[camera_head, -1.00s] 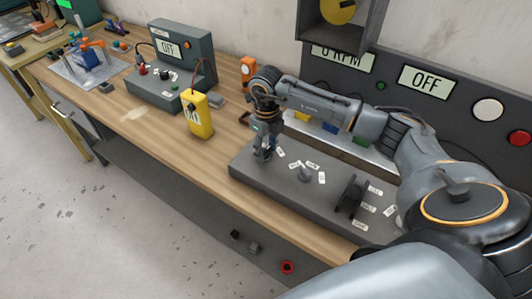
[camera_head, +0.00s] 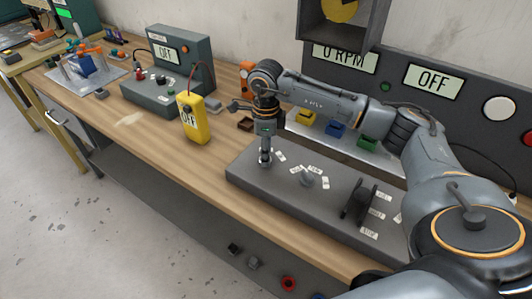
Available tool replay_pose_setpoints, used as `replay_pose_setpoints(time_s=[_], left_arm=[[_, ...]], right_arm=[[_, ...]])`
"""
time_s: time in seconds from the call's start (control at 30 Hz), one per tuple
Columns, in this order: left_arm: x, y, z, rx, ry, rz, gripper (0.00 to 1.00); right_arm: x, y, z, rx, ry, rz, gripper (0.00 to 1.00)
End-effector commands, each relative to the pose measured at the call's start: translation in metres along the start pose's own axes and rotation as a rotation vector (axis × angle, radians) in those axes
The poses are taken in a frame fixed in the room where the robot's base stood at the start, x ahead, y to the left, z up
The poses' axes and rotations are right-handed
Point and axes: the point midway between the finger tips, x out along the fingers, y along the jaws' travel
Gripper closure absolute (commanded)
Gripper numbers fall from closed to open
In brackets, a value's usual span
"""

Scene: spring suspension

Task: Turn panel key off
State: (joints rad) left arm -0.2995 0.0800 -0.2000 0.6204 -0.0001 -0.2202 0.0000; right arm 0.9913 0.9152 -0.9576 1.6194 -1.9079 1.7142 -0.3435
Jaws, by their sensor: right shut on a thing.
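The grey control panel (camera_head: 250,179) lies on the bench with small white labels on top. My right gripper (camera_head: 265,159) points straight down at the panel's far left corner and is shut on the small panel key there. The key is almost wholly hidden by the fingers, so its angle cannot be told. A white label (camera_head: 281,156) sits just right of the fingers. My left gripper is not in view.
A round grey knob (camera_head: 307,180) and a dark lever (camera_head: 358,203) stand on the panel right of the gripper. A yellow meter (camera_head: 193,119) stands to the left. Displays behind read "0 RPM" and "OFF" (camera_head: 431,82). Bare wood lies left of the panel.

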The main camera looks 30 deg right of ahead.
Motion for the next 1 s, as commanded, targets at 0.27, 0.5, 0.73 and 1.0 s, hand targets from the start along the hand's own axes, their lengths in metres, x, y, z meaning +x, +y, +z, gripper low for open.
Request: replay_pose_setpoints(time_s=[0.27, 0.5, 0.73, 1.0], left_arm=[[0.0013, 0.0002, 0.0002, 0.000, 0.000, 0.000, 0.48], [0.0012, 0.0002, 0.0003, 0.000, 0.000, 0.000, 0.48], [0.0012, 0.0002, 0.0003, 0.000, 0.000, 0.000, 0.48], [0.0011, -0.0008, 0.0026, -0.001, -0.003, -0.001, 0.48]], right_arm=[[-0.0005, -0.0001, 0.0003, -0.018, -0.001, -0.001, 0.88], [-0.0006, -0.0001, 0.0003, -0.018, -0.001, -0.001, 0.53], [-0.0004, -0.0001, 0.0003, -0.016, -0.001, -0.001, 0.34], [-0.0068, -0.0006, 0.0007, -0.015, -0.003, -0.002, 0.34]])
